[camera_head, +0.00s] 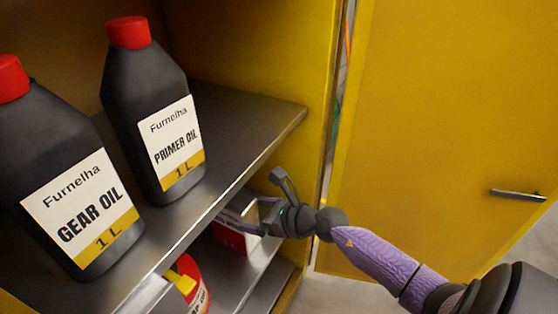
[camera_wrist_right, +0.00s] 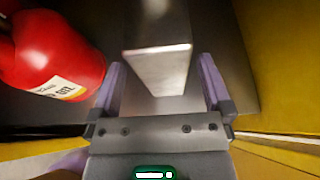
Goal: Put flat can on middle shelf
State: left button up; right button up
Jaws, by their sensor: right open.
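A flat can with red and white sides (camera_head: 236,232) stands on the shelf below the two black bottles, partly hidden by that shelf and by my right gripper. My right gripper (camera_head: 254,214) is open at the front of this lower shelf, beside the can. In the right wrist view, the can's plain grey narrow face (camera_wrist_right: 160,68) lies between the two purple fingers of the gripper (camera_wrist_right: 160,72), with a gap visible on both sides. My left gripper is not in view.
The upper shelf (camera_head: 255,115) holds a gear oil bottle (camera_head: 75,190) and a primer oil bottle (camera_head: 150,110). The yellow cabinet wall (camera_head: 310,60) is close on the right, beside a yellow door (camera_head: 440,130).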

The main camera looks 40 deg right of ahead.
jog(key=p+v, duration=0.2)
jog(key=v, duration=0.5)
jog(key=s+d+f+m+g+h, duration=0.1)
jog(key=s+f+m+g+h, duration=0.2)
jog(key=s+f+m, duration=0.75)
jog(key=s+d+f+m+g+h, duration=0.1)
jog(key=s+f+m+g+h, duration=0.15)
jog(key=s+f+m, duration=0.8)
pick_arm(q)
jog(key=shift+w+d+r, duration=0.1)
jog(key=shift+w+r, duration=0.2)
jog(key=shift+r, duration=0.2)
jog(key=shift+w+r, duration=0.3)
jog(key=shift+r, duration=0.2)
pick_arm(e)
jog(key=s+a+f+m+g, duration=0.3)
jog(key=s+m, duration=0.2)
jog(key=s, duration=0.4)
jog(key=s+a+f+m+g, duration=0.3)
jog(key=s+m, duration=0.2)
jog(key=s, duration=0.4)
jog(key=s+a+f+m+g, duration=0.3)
jog(key=s+m, duration=0.3)
jog(key=s, duration=0.2)
jog(key=shift+s+f+g, duration=0.3)
jog(key=shift+s+g, duration=0.1)
jog(key=shift+g, duration=0.05)
